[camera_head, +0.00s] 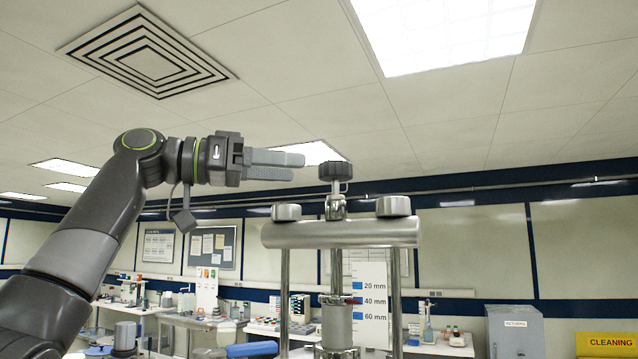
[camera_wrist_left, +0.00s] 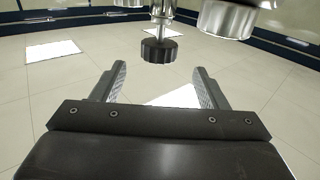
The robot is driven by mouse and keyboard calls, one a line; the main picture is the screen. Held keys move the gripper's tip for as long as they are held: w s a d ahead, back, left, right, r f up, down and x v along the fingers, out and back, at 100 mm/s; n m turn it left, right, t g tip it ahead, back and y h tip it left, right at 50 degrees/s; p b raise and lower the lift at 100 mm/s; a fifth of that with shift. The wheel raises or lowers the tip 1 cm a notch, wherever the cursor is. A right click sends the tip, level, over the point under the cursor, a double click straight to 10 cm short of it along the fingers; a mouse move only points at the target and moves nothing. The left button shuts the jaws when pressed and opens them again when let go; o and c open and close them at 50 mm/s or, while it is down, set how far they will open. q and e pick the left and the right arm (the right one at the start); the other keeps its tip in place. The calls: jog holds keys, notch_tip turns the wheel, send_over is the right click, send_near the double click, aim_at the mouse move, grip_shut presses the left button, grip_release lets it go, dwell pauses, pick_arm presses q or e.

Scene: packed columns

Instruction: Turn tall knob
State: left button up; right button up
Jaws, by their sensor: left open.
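The tall knob (camera_head: 335,171) is dark and ribbed, on top of a metal stem above the middle of a steel crossbar (camera_head: 341,233). My left gripper (camera_head: 298,166) reaches in from the left at about the knob's height. Its fingertips are a little left of the knob in the head view, with a gap between. In the left wrist view, the gripper (camera_wrist_left: 158,78) is open and empty, and the knob (camera_wrist_left: 159,50) appears upside down beyond the fingertips, roughly between them. My right gripper is not in view.
Round metal caps stand on the crossbar at the left (camera_head: 286,212) and right (camera_head: 393,206) of the knob, lower than it. A clear column with a grey packing (camera_head: 337,322) and a millimetre scale (camera_head: 371,300) are below. Air around the knob is free.

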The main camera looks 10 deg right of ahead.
pick_arm(q)
jog(key=a+b, duration=0.1)
jog(key=a, duration=0.7)
jog(key=shift+s+a, duration=0.2)
jog(key=shift+s, duration=0.25)
